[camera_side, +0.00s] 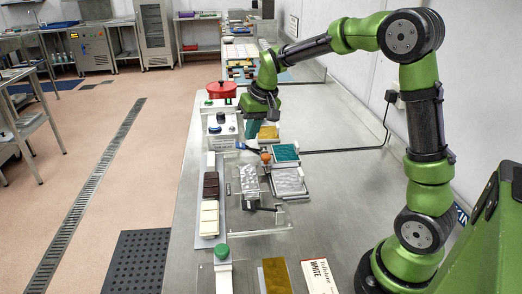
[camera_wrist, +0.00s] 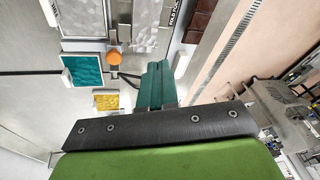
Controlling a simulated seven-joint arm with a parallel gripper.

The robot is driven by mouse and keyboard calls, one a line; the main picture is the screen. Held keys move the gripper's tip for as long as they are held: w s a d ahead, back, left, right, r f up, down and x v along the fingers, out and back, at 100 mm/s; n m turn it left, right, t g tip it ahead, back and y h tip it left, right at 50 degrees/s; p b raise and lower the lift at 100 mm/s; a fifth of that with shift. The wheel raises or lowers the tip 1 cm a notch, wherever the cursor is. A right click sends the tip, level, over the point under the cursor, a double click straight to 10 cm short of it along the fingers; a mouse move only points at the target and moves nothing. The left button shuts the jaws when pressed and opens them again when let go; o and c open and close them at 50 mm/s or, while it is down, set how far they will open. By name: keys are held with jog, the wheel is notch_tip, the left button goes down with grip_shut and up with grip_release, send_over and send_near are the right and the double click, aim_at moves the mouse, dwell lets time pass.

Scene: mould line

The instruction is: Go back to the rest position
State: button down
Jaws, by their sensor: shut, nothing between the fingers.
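My gripper (camera_side: 252,130) is above the steel bench in the side view, over the far part of the mould area. Its teal fingers show in the wrist view (camera_wrist: 156,68), pressed together with nothing between them. A teal-filled mould (camera_side: 285,153) and a gold-yellow mould (camera_side: 268,132) are close by on the bench. They also show in the wrist view as the teal mould (camera_wrist: 82,71) and the yellow mould (camera_wrist: 106,101). An orange ball-like knob (camera_side: 265,157) is beside the teal mould. I cannot tell the gripper's exact height.
A clear mould (camera_side: 249,178) and a grey mould (camera_side: 290,182) lie nearer. Dark (camera_side: 211,186) and white (camera_side: 209,218) chocolate slabs lie at the bench's left edge. The bench's right side is mostly clear, with a black cable (camera_side: 345,150).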

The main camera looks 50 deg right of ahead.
jog(key=s+a+r+t, duration=0.1)
jog(key=s+a+r, duration=0.1)
jog(key=s, duration=0.5)
jog(key=s+a+r+t+y, duration=0.1)
jog(key=s+a+r, duration=0.1)
jog(key=s+a, duration=0.3)
jog(key=s+a+r+n+t, duration=0.1)
jog(key=s+a, duration=0.3)
jog(key=s, duration=0.6)
jog(key=shift+r+t+y, duration=0.3)
jog(key=shift+r+t, duration=0.1)
jog(key=shift+r, duration=0.2)
